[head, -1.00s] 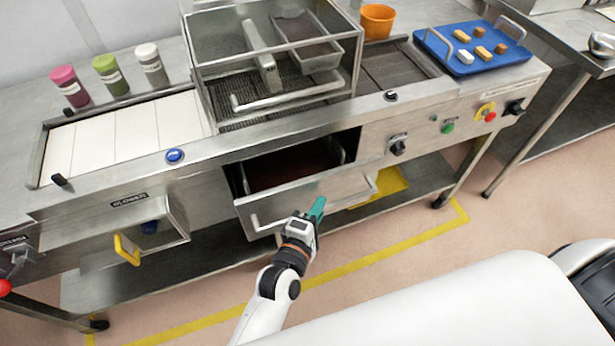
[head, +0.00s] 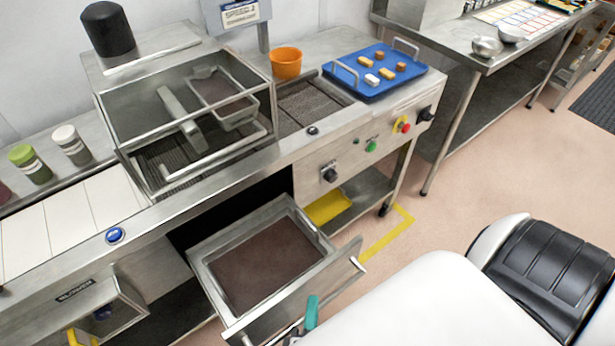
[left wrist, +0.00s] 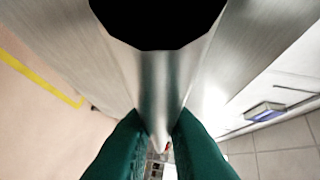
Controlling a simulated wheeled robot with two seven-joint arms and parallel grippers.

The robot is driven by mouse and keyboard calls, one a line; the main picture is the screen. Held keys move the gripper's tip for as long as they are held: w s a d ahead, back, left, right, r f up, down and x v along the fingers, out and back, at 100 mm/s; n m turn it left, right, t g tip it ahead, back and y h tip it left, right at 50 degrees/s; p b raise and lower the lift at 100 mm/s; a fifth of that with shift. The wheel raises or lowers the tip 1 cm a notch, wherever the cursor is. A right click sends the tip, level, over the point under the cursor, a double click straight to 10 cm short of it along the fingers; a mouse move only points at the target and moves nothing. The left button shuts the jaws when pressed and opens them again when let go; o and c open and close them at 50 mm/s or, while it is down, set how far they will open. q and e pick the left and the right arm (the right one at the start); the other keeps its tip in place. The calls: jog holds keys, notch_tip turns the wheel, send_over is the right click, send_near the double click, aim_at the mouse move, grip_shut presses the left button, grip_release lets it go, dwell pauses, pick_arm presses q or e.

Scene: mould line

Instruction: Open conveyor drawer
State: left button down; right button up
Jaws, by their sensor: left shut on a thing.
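The steel conveyor drawer (head: 325,284) stands well out from under the conveyor line in the head view, with a dark brown layer inside it. A bar handle runs along its front. My left gripper (head: 306,322) is at the drawer's front near the bottom edge of the head view, with one teal finger showing and the rest mostly hidden. In the left wrist view, the teal fingers of my left gripper (left wrist: 158,138) are on both sides of the steel handle bar (left wrist: 160,90) and shut on it. My right gripper is not in view.
A blue tray (head: 408,85) with several small pieces and an orange cup (head: 286,63) stand on the line. A yellow-handled box (head: 110,300) is at the lower left.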

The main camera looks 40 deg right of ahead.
pick_arm(q)
jog(key=c, duration=1.5)
grip_release()
jog(key=shift+o, duration=0.2)
jog(key=b+v, duration=0.1)
jog(key=v, duration=1.1)
jog(key=shift+b, duration=0.4)
jog(key=shift+f, duration=0.15)
